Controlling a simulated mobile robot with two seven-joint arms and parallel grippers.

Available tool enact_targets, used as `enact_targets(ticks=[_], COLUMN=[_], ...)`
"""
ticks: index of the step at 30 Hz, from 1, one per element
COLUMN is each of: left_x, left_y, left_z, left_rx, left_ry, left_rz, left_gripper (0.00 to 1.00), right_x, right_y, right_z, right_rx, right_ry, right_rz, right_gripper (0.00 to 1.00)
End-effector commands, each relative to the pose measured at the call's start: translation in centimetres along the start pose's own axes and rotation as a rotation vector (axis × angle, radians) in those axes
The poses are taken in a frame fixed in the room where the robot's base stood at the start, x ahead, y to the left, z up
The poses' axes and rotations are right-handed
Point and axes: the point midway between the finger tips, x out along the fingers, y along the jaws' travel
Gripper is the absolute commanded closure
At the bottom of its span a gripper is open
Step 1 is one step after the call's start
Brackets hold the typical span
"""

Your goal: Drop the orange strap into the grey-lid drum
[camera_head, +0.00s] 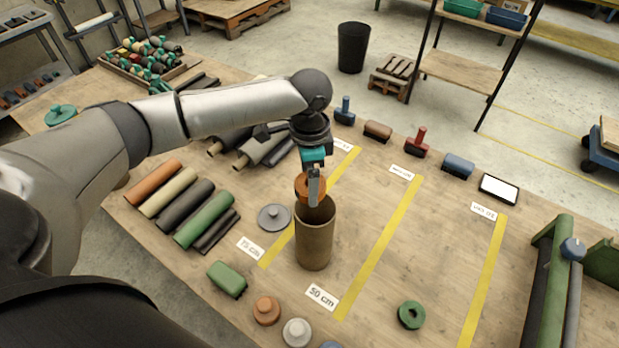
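The orange strap (302,187) is a coiled roll, held between the fingers of my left gripper (313,188), which is shut on it. The gripper points down, with the strap just above the open mouth of a tall brown drum (314,243). The strap's lower edge overlaps the drum's rim in the picture; I cannot tell if they touch. The drum stands upright and its inside bottom is hidden. A round grey lid (274,217) with a knob lies on the table to the left of the drum. My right gripper is not in view.
Colored rolls (181,202) lie to the left, with a green block (227,278) nearer. An orange knobbed lid (266,310), a pale lid (297,332) and a green ring (411,315) lie in front. Brushes and blocks line the back edge. The table right of the drum is mostly clear.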

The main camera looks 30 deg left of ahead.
Motion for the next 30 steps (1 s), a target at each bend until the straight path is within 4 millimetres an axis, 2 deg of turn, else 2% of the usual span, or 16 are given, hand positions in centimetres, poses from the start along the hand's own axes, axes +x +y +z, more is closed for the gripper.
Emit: enact_targets(ticks=[4, 5, 7, 15, 19, 23, 30], left_x=[-0.1, -0.1, -0.1, -0.1, -1.2, -3.5, -9.4], left_y=[0.0, 0.0, 0.0, 0.0, -0.1, -0.1, -0.1], left_z=[0.0, 0.0, 0.0, 0.0, -0.1, -0.1, -0.1], left_rx=[0.000, 0.000, 0.000, 0.000, 0.000, 0.001, 0.001], left_ry=[0.001, 0.001, 0.001, 0.000, 0.003, 0.005, 0.005], left_rz=[0.000, 0.000, 0.000, 0.000, -0.001, -0.004, -0.003], left_gripper=[0.70, 0.10, 0.02, 0.00, 0.00, 0.00, 0.00], right_x=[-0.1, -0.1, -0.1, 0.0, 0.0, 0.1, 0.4], right_y=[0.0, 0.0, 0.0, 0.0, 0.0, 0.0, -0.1], right_z=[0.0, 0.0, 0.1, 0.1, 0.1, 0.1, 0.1], right_rx=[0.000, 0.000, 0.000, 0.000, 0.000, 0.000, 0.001], right_ry=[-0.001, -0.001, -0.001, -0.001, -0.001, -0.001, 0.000], right_rz=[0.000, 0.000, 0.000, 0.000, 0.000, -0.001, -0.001], right_gripper=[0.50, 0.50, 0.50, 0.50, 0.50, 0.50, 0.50])
